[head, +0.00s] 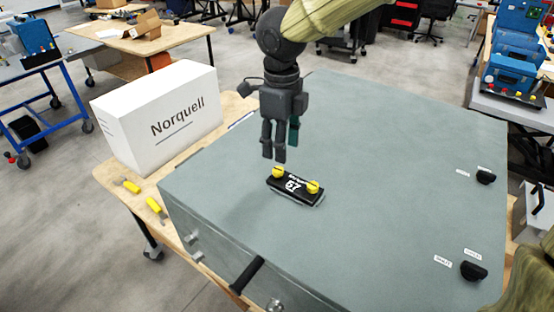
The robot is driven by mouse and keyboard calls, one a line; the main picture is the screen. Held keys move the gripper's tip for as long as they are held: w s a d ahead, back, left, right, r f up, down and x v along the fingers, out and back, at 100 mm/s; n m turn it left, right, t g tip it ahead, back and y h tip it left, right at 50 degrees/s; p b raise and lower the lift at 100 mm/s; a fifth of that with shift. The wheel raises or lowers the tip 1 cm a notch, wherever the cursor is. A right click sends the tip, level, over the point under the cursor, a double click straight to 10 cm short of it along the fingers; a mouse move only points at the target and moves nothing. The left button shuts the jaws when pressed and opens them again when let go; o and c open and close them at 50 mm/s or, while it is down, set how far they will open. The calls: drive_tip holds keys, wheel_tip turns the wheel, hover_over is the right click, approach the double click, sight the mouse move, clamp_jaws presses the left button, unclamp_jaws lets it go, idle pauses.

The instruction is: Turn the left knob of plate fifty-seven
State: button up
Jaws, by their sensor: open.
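Plate fifty-seven (293,187) is a small black plate with white "57" lettering, lying on the grey top of the analyser cabinet (390,150). It carries two yellow knobs. The left knob (278,172) is at its left end, and the right knob (313,187) is at its right end. My gripper (273,157) points downward just above and behind the left knob, apparently apart from it. Its fingers are open with nothing seen between them. The exact height of the fingertips over the knob is hard to tell.
A white box marked "Norquell" (160,115) stands left of the cabinet on the wooden table (105,178). Two yellow-handled items (154,204) lie before it. Black knobs (473,271) sit on the cabinet's right side, and a black handle (247,275) on its front. The cabinet top is otherwise clear.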

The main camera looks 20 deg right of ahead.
sight(278, 169)
drive_tip(key=f, duration=0.2)
drive_tip(key=w+f, duration=0.1)
drive_tip(key=f, duration=0.1)
drive_tip(key=w+f+p, duration=0.1)
drive_tip(key=f, duration=0.1)
drive_tip(key=shift+w+a+f, duration=0.1)
drive_tip(key=shift+w+f, duration=0.15)
drive_tip(key=shift+f, duration=0.3)
drive_tip(key=shift+s+f, duration=0.25)
drive_tip(key=shift+s, duration=0.6)
drive_tip(key=shift+w+f, duration=0.3)
drive_tip(key=shift+w, duration=0.2)
drive_tip(key=shift+s+r, duration=0.15)
drive_tip(key=shift+s, duration=0.15)
drive_tip(key=c, duration=0.7)
clamp_jaws()
drive_tip(key=shift+w, duration=0.15)
